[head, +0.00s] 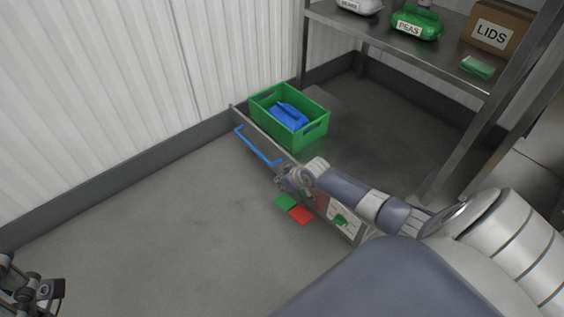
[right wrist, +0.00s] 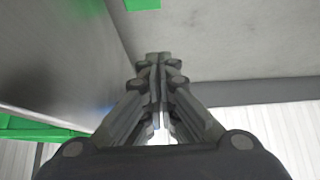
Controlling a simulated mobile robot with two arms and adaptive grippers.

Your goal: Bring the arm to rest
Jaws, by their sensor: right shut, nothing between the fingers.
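My right arm (head: 390,212) reaches in from the right of the head view, over a low grey metal surface. My right gripper (head: 282,178) is at its end, near that surface's left edge. In the right wrist view the fingers (right wrist: 157,62) are together with nothing between them. My left gripper (head: 35,288) shows only partly at the lower left corner of the head view, dark and away from everything else. Whether its fingers are open or shut cannot be made out.
A green crate (head: 258,106) with a blue item (head: 290,115) stands at the surface's far end. A blue bar (head: 257,146) runs along the edge. A metal shelf (head: 420,62) stands upper right. Floor at left is clear.

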